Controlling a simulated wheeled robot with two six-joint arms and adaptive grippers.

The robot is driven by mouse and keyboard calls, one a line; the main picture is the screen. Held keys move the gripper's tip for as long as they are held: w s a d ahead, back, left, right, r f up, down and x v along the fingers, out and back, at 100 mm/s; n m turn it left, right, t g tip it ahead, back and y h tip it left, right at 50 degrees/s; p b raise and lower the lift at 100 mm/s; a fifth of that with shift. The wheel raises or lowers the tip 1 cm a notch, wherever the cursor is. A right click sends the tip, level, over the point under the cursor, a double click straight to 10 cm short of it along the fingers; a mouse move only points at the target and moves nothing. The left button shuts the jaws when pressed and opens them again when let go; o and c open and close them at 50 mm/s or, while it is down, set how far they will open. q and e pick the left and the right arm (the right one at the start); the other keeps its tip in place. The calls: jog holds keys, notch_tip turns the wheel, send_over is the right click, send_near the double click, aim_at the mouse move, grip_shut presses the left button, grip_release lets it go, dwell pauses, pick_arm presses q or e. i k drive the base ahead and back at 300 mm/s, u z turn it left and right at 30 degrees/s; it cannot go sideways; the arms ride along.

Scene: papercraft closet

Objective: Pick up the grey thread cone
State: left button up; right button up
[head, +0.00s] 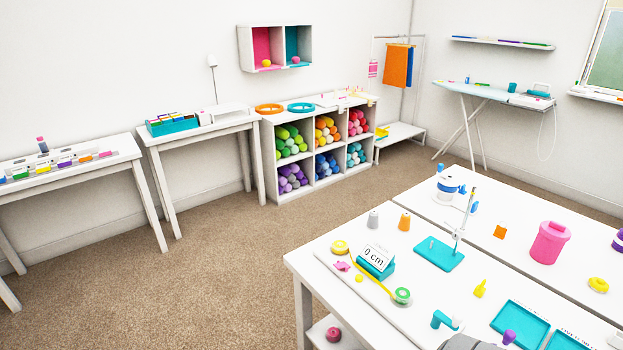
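The grey thread cone (373,219) stands upright on the white worktable (330,252), near its far left corner. An orange thread cone (405,221) stands just to its right, with a small gap between them. Nothing covers the grey cone.
Side tables and a cubby shelf (317,150) line the wall.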

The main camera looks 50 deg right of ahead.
aim_at(373, 220)
jog(key=i, duration=2.35)
jog(key=z, duration=4)
